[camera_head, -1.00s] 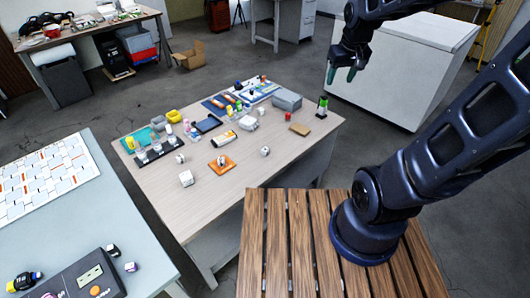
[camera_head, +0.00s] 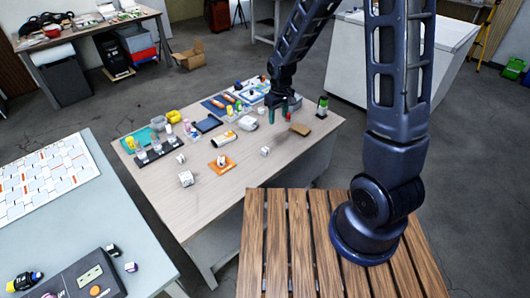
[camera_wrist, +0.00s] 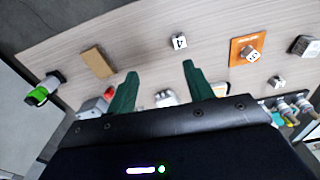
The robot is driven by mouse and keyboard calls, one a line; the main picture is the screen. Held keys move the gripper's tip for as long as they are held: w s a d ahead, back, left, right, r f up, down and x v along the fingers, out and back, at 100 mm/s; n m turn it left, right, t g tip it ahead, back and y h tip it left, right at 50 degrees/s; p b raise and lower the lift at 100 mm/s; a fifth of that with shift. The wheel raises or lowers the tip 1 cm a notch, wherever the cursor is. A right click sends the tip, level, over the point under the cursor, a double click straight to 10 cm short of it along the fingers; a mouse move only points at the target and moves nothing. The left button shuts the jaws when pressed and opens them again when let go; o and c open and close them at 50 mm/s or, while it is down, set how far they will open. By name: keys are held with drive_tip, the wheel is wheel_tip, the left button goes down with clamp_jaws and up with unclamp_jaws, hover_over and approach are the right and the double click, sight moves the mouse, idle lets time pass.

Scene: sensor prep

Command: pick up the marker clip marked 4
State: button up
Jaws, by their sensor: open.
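The marker clip marked 4 is a small white block; in the wrist view (camera_wrist: 179,41) its dark 4 faces up, ahead of my fingers. In the head view the clip (camera_head: 265,151) lies on bare wood near the table's right front edge. My gripper (camera_head: 284,108) is above the back right of the table in the head view. In the wrist view its two green fingers (camera_wrist: 160,70) are spread apart with nothing held between them; the clip is beyond the fingertips, nearer the right one.
On the wooden table (camera_head: 205,205), a brown block (camera_head: 300,130) and a green-topped bottle (camera_head: 321,107) stand right of the clip. An orange pad (camera_head: 222,168) with a white block on it lies to its left. Bare tabletop surrounds the clip.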

drive_tip(key=a+f+n, duration=0.1)
drive_tip(key=a+f, duration=0.3)
drive_tip(key=f, duration=0.3)
hover_over(265, 149)
drive_tip(key=shift+g, duration=0.3)
drive_tip(key=f, duration=0.3)
drive_tip(key=d+f, duration=0.1)
drive_tip(key=f, duration=0.1)
drive_tip(key=shift+s, duration=0.3)
drive_tip(key=shift+w+a+f, duration=0.1)
drive_tip(key=shift+a+f, duration=0.05)
drive_tip(key=shift+f, duration=0.75)
drive_tip(key=shift+w+a+f, duration=0.1)
drive_tip(key=shift+a+f, duration=0.1)
drive_tip(key=shift+f, duration=0.65)
drive_tip(key=shift+w+a+f, duration=0.1)
drive_tip(key=shift+a+f, duration=0.05)
drive_tip(key=shift+f, duration=0.75)
drive_tip(key=c, duration=1.1)
